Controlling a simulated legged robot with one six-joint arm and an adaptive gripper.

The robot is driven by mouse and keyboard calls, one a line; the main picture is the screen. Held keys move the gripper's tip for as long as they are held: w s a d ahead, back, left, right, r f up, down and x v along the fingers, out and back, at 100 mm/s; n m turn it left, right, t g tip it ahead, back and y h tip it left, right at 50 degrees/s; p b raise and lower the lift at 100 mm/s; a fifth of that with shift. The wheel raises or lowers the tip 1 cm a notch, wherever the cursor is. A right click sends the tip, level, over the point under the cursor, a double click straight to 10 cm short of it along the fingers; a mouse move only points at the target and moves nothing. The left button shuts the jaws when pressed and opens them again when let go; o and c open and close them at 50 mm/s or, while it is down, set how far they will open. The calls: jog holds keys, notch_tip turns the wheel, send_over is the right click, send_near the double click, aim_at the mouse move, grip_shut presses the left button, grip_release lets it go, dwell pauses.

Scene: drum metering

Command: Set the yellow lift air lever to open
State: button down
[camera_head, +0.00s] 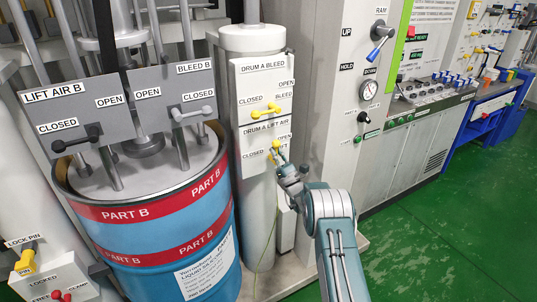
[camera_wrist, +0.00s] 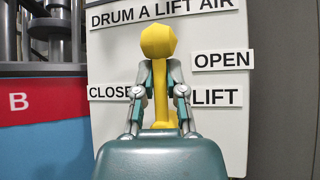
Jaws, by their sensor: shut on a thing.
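The yellow lift air lever (camera_wrist: 158,42) is in the middle of the wrist view, in front of the white DRUM A LIFT AIR panel (camera_wrist: 122,60). Its knob is at the top and its shaft runs down between my fingers. In the picture it lies between the CLOSED label at left and the OPEN label at right. My gripper (camera_wrist: 160,78) is shut on the lever's shaft below the knob. In the head view the lever (camera_head: 275,146) shows small at the tip of my gripper (camera_head: 279,157). My fingers hide part of the lever and the CLOSED label's end.
Just above is the DRUM A BLEED panel with another yellow lever (camera_head: 266,110). The blue PART B drum (camera_head: 165,265) stands at left, with a black lever (camera_head: 76,142) and a grey lever (camera_head: 193,113) above. A control cabinet (camera_head: 400,150) is at right. Green floor lies open at lower right.

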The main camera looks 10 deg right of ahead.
jog(key=shift+r+m, duration=0.3)
jog(key=c, duration=0.7)
grip_release()
jog(key=shift+w+h, duration=0.1)
jog(key=shift+h, duration=0.3)
jog(key=shift+f, duration=0.1)
jog(key=shift+s+d+f, duration=0.2)
jog(key=shift+s+f, duration=0.1)
jog(key=shift+f, duration=0.15)
jog(key=v, duration=1.1)
jog(key=shift+w+a+f, duration=0.1)
jog(key=shift+w+f, duration=0.05)
